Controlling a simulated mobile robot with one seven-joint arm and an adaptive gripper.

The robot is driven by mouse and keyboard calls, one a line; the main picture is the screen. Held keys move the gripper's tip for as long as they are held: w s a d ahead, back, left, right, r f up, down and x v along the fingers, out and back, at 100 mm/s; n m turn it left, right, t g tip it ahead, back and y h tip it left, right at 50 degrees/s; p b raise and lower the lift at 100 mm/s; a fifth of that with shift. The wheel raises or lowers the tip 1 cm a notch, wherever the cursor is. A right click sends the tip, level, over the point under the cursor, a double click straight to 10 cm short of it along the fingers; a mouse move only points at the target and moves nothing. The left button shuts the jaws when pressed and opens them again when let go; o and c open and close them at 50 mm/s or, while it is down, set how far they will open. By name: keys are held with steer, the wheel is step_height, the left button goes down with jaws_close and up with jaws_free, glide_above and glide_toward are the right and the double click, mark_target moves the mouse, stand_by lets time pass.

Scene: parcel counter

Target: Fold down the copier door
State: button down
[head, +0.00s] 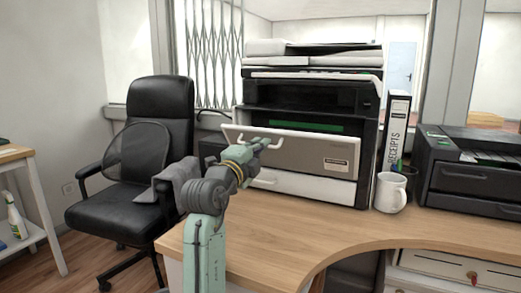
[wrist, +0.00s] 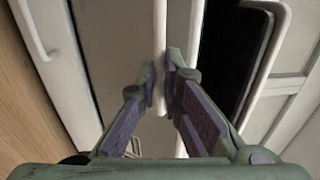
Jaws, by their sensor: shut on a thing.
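The copier (head: 368,115) stands on the wooden counter. Its wide grey door (head: 308,155) is partly open in the head view, its top edge leaning out from the body. Behind it, a dark opening with a green strip (head: 315,126) shows above the edge. My gripper (head: 270,145) is at the door's front, left of its middle. In the wrist view my gripper (wrist: 162,68) has its two fingers closed around a pale bar (wrist: 160,28) on the door (wrist: 112,35). The fingers hide part of the bar.
A white mug (head: 390,192) and a receipts binder (head: 397,132) stand right of the copier, with a dark printer (head: 470,176) beyond. A white drawer (head: 310,188) lies below the door. A black chair (head: 160,105) stands left. The counter (head: 300,228) in front is clear.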

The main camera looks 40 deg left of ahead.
steer(key=shift+f, duration=0.2)
steer(key=c, duration=2)
jaws_free()
steer(key=shift+w, duration=0.1)
steer(key=shift+o, duration=1.2)
steer(key=shift+r, duration=0.1)
steer(key=v, duration=1.2)
